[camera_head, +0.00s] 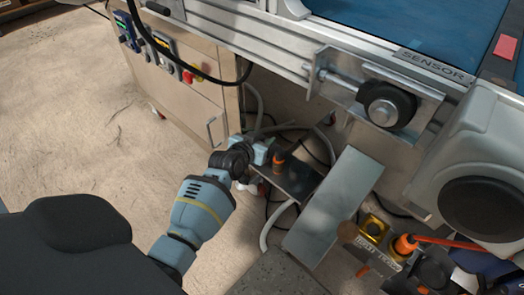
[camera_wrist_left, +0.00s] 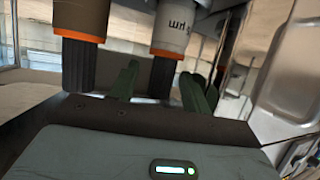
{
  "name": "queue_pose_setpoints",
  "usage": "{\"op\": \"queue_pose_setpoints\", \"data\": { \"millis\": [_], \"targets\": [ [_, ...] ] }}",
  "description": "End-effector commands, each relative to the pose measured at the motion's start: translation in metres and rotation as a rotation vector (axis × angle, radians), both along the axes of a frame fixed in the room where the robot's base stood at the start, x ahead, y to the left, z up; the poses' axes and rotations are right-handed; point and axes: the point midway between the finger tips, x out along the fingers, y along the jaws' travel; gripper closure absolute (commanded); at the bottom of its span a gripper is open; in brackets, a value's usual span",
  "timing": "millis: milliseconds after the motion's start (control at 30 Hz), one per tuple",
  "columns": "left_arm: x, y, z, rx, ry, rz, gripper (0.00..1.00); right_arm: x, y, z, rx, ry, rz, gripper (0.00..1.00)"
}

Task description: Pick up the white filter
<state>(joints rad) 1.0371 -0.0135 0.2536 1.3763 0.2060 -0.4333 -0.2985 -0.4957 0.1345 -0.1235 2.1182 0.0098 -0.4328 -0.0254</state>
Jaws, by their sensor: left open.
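My left gripper (camera_head: 264,151) reaches in low under the machine frame, beside an orange-topped part (camera_head: 278,158). In the left wrist view the open gripper (camera_wrist_left: 163,88) has dark green fingers either side of a cylinder (camera_wrist_left: 172,36) with a paler body, lettering, an orange ring and a black ribbed end. My right gripper is not seen.
A cabinet (camera_head: 185,90) with switches stands left of the gripper. A slanted metal plate (camera_head: 335,205) is close on its right. Hoses and a roller bracket (camera_head: 385,105) are around and above. Orange-handled parts (camera_head: 405,244) lie at lower right. The floor at left is clear.

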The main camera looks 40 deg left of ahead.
Motion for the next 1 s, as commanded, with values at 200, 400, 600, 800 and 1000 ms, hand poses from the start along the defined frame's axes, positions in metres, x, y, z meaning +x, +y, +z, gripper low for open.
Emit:
{"op": "queue_pose_setpoints", "data": {
  "millis": [200, 400, 600, 800, 1000],
  "targets": [
    [0.0, 0.0, 0.001, 0.0, -0.001, 0.0, 0.56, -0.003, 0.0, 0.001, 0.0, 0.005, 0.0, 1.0],
    [0.0, 0.0, 0.001, 0.001, -0.001, 0.0, 0.83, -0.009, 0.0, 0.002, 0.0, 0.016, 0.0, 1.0],
    [0.0, 0.0, 0.001, 0.001, -0.001, 0.0, 1.0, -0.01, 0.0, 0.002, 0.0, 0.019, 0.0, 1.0],
    [0.0, 0.0, 0.002, 0.001, -0.001, 0.0, 1.0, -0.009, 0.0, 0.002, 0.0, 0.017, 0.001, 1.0],
    [0.0, 0.0, 0.013, 0.002, -0.002, -0.001, 1.0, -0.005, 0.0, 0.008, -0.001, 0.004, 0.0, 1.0]
  ]
}}
